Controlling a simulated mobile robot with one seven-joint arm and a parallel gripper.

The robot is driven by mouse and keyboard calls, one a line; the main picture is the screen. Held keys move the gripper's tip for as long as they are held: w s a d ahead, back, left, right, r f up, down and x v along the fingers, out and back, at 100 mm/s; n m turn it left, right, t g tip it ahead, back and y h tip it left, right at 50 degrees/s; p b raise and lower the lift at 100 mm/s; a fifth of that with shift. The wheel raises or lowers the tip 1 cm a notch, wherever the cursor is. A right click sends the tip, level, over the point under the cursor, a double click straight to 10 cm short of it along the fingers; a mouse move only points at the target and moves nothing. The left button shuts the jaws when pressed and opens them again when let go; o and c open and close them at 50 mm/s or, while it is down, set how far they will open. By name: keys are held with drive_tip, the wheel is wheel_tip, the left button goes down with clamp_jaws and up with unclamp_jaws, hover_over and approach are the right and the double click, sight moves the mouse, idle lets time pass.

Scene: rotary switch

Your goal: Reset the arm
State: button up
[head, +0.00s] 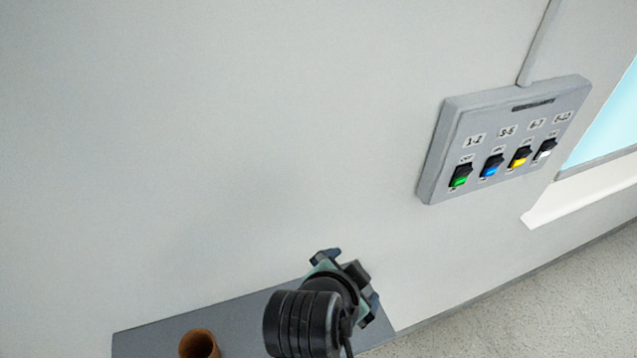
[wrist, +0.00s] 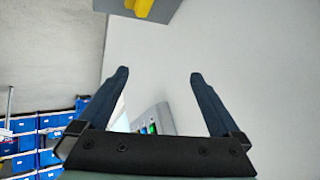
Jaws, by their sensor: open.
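My gripper (wrist: 158,85) is open in the wrist view, with two dark fingers spread apart and nothing between them up close. In the head view my arm reaches up from the bottom, and the gripper end (head: 345,268) is near the grey surface, well below and left of the switch panel. The grey switch panel (head: 433,165) is mounted on the wall at the right, with green, blue, yellow and white rocker switches. In the wrist view, a small panel with coloured spots (wrist: 150,120) shows beyond the gripper, partly hidden by its base.
A dark grey surface (head: 150,338) lies at the bottom, with a brown cylindrical cup (head: 199,343) on it. A window (head: 608,115) is at the right edge. Blue bins (wrist: 28,143) stand at left in the wrist view. A yellow object (wrist: 146,8) is at its top.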

drive_tip(key=w+a+r+n+t+b, duration=0.1)
drive_tip(key=w+r+n+t, duration=0.15)
drive_tip(key=r, duration=0.55)
drive_tip(key=w+a+r+n+t+y+b, duration=0.1)
drive_tip(key=w+r+t, duration=0.1)
drive_tip(key=r+t, duration=0.35)
drive_tip(key=w+a+r+n+t+b, duration=0.1)
drive_tip(key=w+r+n+t, duration=0.1)
drive_tip(key=r, duration=0.7)
drive_tip(key=s+a+r+n+t+y+b, duration=0.1)
drive_tip(key=s+r+t, duration=0.4)
drive_tip(key=r, duration=0.6)
drive_tip(key=s+a+r+n+t+y+b, duration=0.1)
drive_tip(key=s+r+n+t, duration=0.3)
drive_tip(key=r, duration=0.8)
drive_tip(key=shift+s+t, duration=0.4)
drive_tip(key=shift+s, duration=0.55)
